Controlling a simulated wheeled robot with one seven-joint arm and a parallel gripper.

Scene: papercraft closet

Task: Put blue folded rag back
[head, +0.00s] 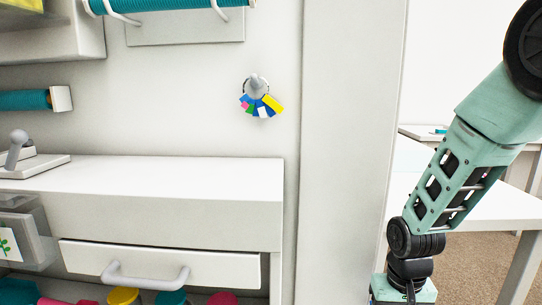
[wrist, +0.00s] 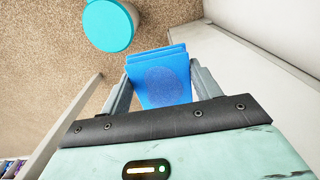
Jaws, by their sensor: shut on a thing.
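The blue folded rag (wrist: 162,82) is in my gripper (wrist: 160,80) in the wrist view. It is a bright blue, layered square with a faint round pattern on its face. The two grey fingers press on its left and right sides, and it is held above the brown speckled floor. In the head view my arm reaches down on the right; the gripper and the rag are out of that frame.
A white cabinet with a drawer (head: 160,270) and a keyring (head: 260,100) on a wall hook are left in the head view. A white table (head: 480,205) stands behind my arm. A round teal-topped object (wrist: 109,25) is beyond the rag. Pale panels flank the gripper.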

